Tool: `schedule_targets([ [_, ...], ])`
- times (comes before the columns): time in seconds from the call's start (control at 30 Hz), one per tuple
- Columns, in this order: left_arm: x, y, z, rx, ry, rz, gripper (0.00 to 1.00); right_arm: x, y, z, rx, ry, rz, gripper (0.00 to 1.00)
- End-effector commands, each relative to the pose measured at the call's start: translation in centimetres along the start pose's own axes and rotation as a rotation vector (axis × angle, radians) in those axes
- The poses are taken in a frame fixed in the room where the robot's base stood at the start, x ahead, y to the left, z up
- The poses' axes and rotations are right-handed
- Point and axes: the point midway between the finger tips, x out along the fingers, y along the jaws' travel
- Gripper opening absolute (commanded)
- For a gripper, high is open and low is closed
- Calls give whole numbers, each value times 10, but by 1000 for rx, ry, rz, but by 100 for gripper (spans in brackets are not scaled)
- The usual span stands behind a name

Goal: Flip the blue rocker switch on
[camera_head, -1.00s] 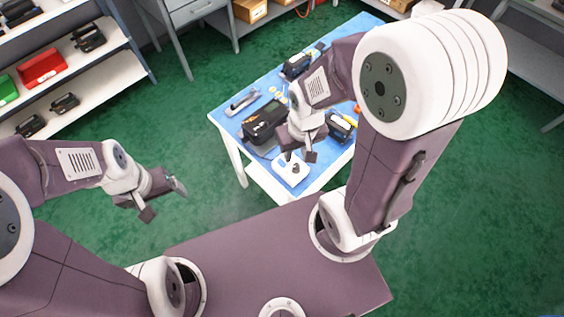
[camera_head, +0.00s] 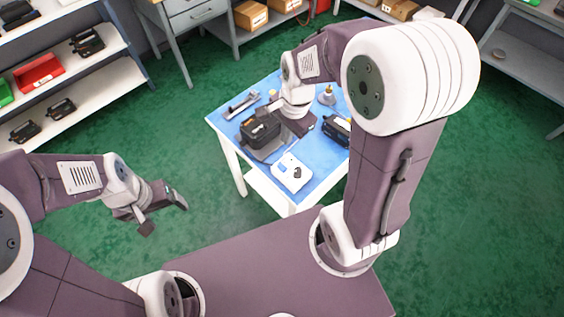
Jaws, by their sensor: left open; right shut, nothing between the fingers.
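A small white box (camera_head: 289,177) with a dark part on top lies near the front corner of the blue-topped table (camera_head: 318,155). I cannot make out a blue rocker switch at this size. My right gripper (camera_head: 304,125) is shut and empty, pointing down over the table behind the white box and apart from it. Its fingertips are small and partly merge with the dark things around them. My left gripper (camera_head: 163,212) is open and empty, over the green floor well to the left of the table.
A black case (camera_head: 262,130) stands left of my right gripper, and another dark device (camera_head: 336,130) to its right. A grey metal piece (camera_head: 241,104) lies at the table's left edge. A small stand (camera_head: 327,95) is behind. Shelves (camera_head: 105,80) line the back left.

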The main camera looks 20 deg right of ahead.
Motion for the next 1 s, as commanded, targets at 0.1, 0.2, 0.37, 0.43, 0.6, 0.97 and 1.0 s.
schedule_targets([
  [0.1,-2,0,0,0,1,0,80,-2,0,0,-1,0,0,0],
  [0.2,-2,0,0,0,1,0,80,-2,0,0,-2,0,0,0],
  [0.37,0,0,0,0,1,0,80,7,1,0,-2,-1,2,0],
  [0.43,2,0,0,0,1,0,80,18,2,0,-3,-2,5,0],
  [0.6,9,0,1,0,1,0,80,56,2,1,-1,-3,7,0],
  [0.97,22,0,2,0,1,0,80,125,1,0,-3,-1,3,0],
  [1.0,23,0,2,0,1,0,80,129,1,0,-3,-1,3,0],
])
